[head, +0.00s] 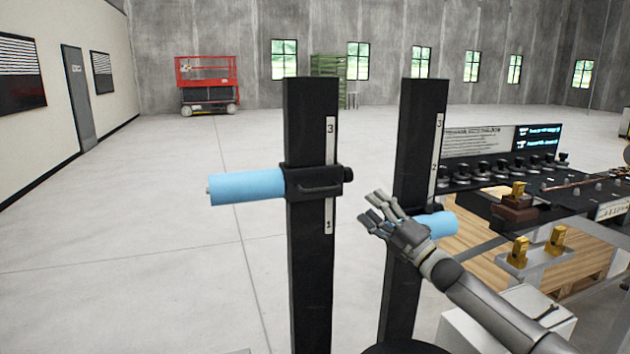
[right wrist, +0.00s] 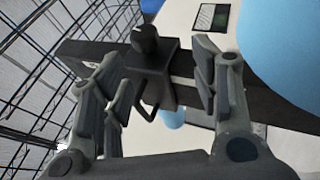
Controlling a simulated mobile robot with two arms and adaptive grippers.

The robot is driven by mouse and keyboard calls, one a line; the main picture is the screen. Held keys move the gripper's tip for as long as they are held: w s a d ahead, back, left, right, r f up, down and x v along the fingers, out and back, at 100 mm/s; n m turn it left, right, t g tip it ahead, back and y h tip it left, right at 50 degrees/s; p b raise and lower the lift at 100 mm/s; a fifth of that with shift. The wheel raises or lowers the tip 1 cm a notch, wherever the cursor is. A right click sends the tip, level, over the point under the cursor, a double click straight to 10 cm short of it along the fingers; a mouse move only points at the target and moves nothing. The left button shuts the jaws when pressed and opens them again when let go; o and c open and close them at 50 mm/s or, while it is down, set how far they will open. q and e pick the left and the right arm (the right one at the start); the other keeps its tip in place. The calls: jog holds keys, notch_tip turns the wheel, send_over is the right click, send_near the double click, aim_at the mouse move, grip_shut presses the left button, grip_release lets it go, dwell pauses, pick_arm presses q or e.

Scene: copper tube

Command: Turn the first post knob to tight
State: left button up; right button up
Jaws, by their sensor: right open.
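Two black upright posts stand in the head view, a left post (head: 309,240) and a right post (head: 421,130), each with a white number strip. The left post carries a black clamp collar (head: 318,182) with a blue roller (head: 246,187) pointing left. The right post carries a lower blue roller (head: 440,224). My right gripper (head: 375,212) is open and empty beside the right post. In the right wrist view, a black round knob (right wrist: 147,40) on a collar (right wrist: 150,80) lies between and beyond the spread fingers (right wrist: 158,68). I cannot tell which post is first. My left gripper is not in view.
A dark workbench (head: 590,180) with a row of black knobs, yellow-topped fixtures and a sign panel stands at the right. A wooden pallet (head: 480,238) and a white box (head: 490,320) lie below. The floor at left is clear.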

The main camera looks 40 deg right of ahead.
aim_at(352, 180)
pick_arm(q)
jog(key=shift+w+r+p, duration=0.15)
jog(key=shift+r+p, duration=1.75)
pick_arm(e)
jog(key=shift+n+y, duration=0.4)
jog(key=shift+s+d+r+x, duration=0.1)
jog(key=shift+r+x, duration=0.25)
jog(key=shift+x, duration=1.5)
jog(key=shift+s+d+r+x, duration=0.15)
jog(key=shift+r+x, duration=0.15)
jog(key=shift+x, duration=1.55)
jog(key=shift+s+d+r+x, duration=0.1)
jog(key=shift+r+x, duration=0.25)
jog(key=shift+x, duration=1.45)
